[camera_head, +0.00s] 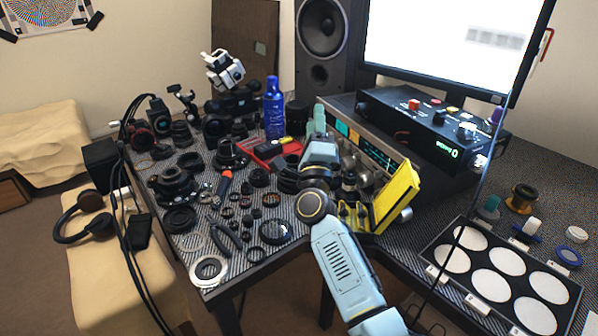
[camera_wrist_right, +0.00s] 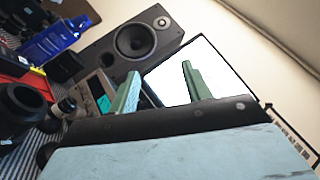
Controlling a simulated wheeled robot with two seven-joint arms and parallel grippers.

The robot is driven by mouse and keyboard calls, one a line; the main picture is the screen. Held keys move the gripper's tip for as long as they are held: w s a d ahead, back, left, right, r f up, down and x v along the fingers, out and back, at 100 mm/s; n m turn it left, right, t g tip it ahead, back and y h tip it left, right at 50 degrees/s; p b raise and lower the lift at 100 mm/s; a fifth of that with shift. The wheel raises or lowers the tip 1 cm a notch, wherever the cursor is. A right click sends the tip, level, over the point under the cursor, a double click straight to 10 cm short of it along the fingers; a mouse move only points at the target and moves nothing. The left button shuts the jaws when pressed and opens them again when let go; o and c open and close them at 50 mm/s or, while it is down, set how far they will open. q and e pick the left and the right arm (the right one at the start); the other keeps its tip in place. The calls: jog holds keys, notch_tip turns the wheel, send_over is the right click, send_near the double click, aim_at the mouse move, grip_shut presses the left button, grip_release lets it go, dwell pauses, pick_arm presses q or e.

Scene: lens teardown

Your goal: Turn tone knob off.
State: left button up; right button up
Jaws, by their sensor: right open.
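A silver radio (camera_head: 342,120) with a lit teal dial (camera_head: 376,155) stands at the middle right of the bench, and part of it shows in the wrist view (camera_wrist_right: 93,87). Several round knobs (camera_head: 349,182) are low on its front, partly hidden by my arm and a yellow object. I cannot tell which one is the tone knob. My right gripper (camera_head: 317,118) is in front of the radio's left part, with its green fingers pointing up and away. In the wrist view its fingers (camera_wrist_right: 160,88) are spread, with nothing between them. My left gripper is not in view.
A yellow open case (camera_head: 398,195) stands beside my right arm. A black box with knobs (camera_head: 430,125) sits behind the radio. A blue bottle (camera_head: 273,108) and several lens parts crowd the left bench. A monitor (camera_head: 450,40) and speaker (camera_head: 321,30) stand behind.

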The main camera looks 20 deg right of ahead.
jog(key=s+a+f+n+g+y, duration=0.2)
jog(key=s+a+f+n+y, duration=0.3)
jog(key=n+y, duration=0.5)
notch_tip(320, 180, down, 3)
jog(key=shift+r+n, duration=0.15)
jog(key=shift+n, duration=0.85)
jog(key=shift+s+r, duration=0.1)
